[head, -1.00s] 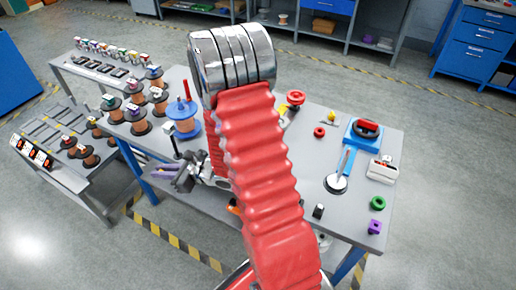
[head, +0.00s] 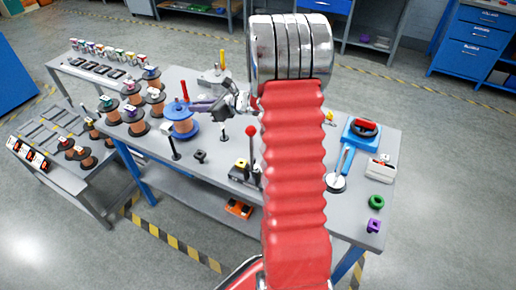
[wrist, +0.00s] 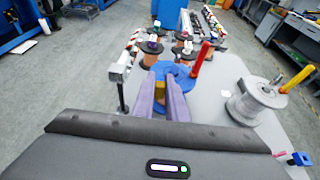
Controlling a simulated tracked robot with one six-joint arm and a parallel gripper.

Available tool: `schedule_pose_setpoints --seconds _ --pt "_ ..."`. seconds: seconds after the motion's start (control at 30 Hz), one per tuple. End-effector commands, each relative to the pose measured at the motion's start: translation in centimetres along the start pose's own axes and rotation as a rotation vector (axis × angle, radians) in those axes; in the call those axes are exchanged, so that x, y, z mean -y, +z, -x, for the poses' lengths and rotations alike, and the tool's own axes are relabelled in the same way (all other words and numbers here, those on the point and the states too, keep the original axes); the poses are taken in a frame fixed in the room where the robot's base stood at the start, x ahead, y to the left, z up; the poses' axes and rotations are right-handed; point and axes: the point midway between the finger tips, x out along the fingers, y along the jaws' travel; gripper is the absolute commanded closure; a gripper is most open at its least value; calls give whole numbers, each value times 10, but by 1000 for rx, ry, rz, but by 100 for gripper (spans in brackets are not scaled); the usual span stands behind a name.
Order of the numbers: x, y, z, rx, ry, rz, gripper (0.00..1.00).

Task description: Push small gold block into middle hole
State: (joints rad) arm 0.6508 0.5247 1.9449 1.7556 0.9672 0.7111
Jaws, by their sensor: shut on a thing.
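My gripper (head: 203,105) has purple fingers and points left over the workbench, close to the blue-based copper spool with a red post (head: 180,130). In the wrist view, the two purple fingers (wrist: 161,102) are shut on a small gold block (wrist: 160,90), which shows as a yellow patch between them. The blue base of the spool (wrist: 178,70) shows just beyond the fingertips. I cannot make out the middle hole in either view. A black fixture with a gold top (head: 240,170) stands at the bench's front edge beside a red-knobbed lever (head: 251,140).
A grey spool (wrist: 258,103) with a yellow post is right of the fingers in the wrist view. A dark upright post (head: 175,148) stands near the front edge. Several copper spools (head: 135,120) crowd the left. My red arm hides the middle of the bench.

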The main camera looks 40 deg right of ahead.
Motion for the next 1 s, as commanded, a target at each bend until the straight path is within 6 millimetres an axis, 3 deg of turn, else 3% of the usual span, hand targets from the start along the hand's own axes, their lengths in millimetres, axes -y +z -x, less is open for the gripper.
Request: schedule_pose_setpoints --seconds 0.03,0.23,0.6,0.8,1.0 --pt "8 -12 18 -2 -18 -10 100" --pt "17 -54 75 -6 -50 -18 100" --pt "-7 -111 160 -5 -55 -20 100" --pt "-32 -132 197 1 -41 -19 100" --pt "-44 -140 211 7 -36 -17 100"
